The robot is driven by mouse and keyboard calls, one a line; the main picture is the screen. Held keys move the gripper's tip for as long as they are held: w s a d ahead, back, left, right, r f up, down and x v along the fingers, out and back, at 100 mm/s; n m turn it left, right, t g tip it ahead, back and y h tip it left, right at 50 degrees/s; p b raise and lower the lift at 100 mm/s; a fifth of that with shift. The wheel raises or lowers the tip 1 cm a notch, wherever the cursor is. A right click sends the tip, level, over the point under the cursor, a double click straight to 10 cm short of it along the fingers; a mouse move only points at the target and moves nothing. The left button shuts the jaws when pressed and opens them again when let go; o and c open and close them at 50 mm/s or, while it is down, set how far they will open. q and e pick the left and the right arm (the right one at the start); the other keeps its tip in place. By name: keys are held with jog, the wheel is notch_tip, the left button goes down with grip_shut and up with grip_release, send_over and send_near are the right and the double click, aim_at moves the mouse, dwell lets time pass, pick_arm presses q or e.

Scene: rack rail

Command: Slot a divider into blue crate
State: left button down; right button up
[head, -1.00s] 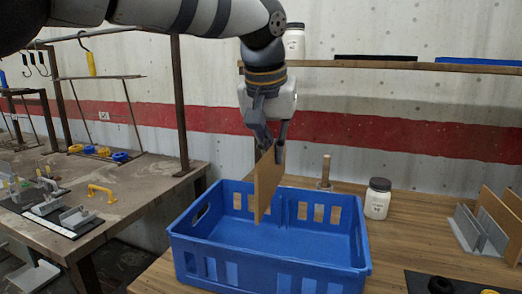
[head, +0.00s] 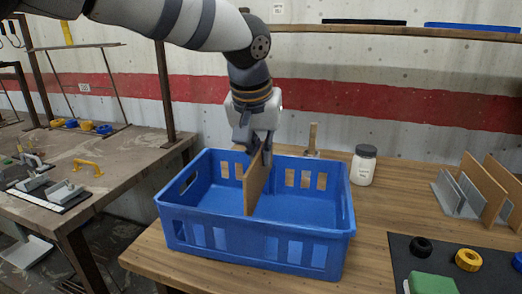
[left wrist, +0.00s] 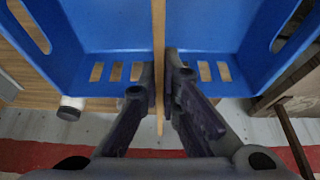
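The blue crate (head: 190,236) stands on the wooden table, and its walls also show in the left wrist view (left wrist: 205,22). My left gripper (head: 254,150) is shut on a thin brown divider (head: 256,186), gripping its upper edge from above. The divider is upright and its lower part is inside the crate, near the middle of its length. In the left wrist view the divider (left wrist: 158,45) runs edge-on between the two fingers (left wrist: 158,90). Whether its bottom touches the crate floor I cannot tell. My right gripper is not in view.
A white jar with a dark lid (head: 363,166) stands right of the crate. A rack with brown panels (head: 484,190) is at the far right. A dark mat (head: 408,262) holds rings and a green block (head: 432,284). A grey workbench (head: 120,160) is on the left.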

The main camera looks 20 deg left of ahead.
aim_at(261, 191)
pick_arm(q)
jog(key=shift+f, duration=0.1)
dwell(0.5)
jog(key=shift+f, duration=3.8)
jog(key=c, duration=1.7)
grip_release()
